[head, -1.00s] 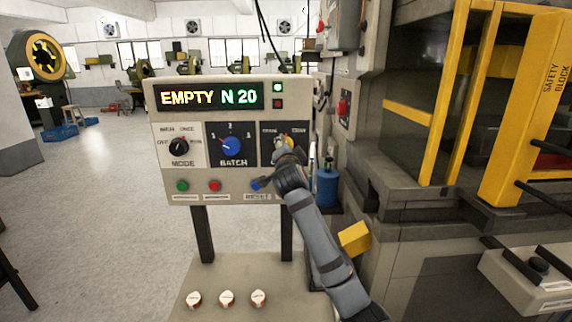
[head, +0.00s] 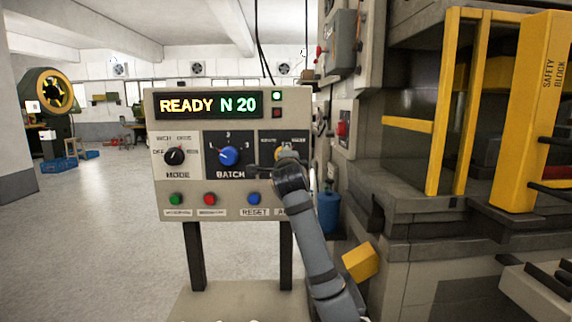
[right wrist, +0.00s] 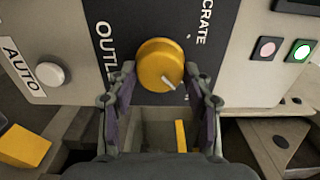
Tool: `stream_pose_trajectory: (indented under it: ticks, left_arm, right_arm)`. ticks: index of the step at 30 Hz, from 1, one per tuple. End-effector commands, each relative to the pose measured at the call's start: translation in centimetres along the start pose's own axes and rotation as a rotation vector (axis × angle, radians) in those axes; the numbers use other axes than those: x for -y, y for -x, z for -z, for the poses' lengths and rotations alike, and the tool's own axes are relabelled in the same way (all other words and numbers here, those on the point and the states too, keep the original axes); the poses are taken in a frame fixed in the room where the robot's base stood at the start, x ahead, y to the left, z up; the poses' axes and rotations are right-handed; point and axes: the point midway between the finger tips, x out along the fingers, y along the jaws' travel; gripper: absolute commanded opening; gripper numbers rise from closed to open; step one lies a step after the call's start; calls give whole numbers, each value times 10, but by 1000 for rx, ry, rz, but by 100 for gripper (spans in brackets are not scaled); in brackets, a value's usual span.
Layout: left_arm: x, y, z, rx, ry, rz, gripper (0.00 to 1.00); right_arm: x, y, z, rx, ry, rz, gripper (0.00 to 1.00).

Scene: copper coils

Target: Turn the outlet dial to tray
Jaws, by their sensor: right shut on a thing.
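The outlet dial is a round yellow knob on a dark plate, at the right of the control panel. In the head view the dial (head: 281,154) is partly hidden by my right gripper (head: 284,166). In the right wrist view the dial (right wrist: 158,60) sits between the two fingertips of my right gripper (right wrist: 160,76), which is shut on it. Its white pointer mark points to the lower right there. A CRATE label (right wrist: 202,24) is beside the dial; the tray label cannot be read. My left gripper is not in view.
The panel's display (head: 208,105) reads READY N 20. The black mode dial (head: 174,156) and blue batch dial (head: 229,156) are left of my gripper. Green, red and blue buttons (head: 253,199) sit below. A press with yellow guards (head: 545,110) stands at the right.

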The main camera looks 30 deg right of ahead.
Motion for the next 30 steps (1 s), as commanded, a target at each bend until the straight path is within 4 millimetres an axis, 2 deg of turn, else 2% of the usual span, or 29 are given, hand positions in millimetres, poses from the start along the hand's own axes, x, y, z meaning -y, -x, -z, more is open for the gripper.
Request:
stream_pose_trajectory:
  ticks: [14,15,19,20,30]
  left_arm:
    - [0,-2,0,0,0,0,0]
    - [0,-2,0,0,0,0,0]
    - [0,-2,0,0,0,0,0]
    - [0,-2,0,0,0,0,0]
    - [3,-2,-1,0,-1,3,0]
  right_arm:
    - [0,0,0,0,-14,1,19]
    - [0,0,0,0,-14,1,53]
    - [0,0,0,0,-13,1,71]
    - [0,0,0,0,-13,1,74]
    - [0,3,0,0,-12,1,74]
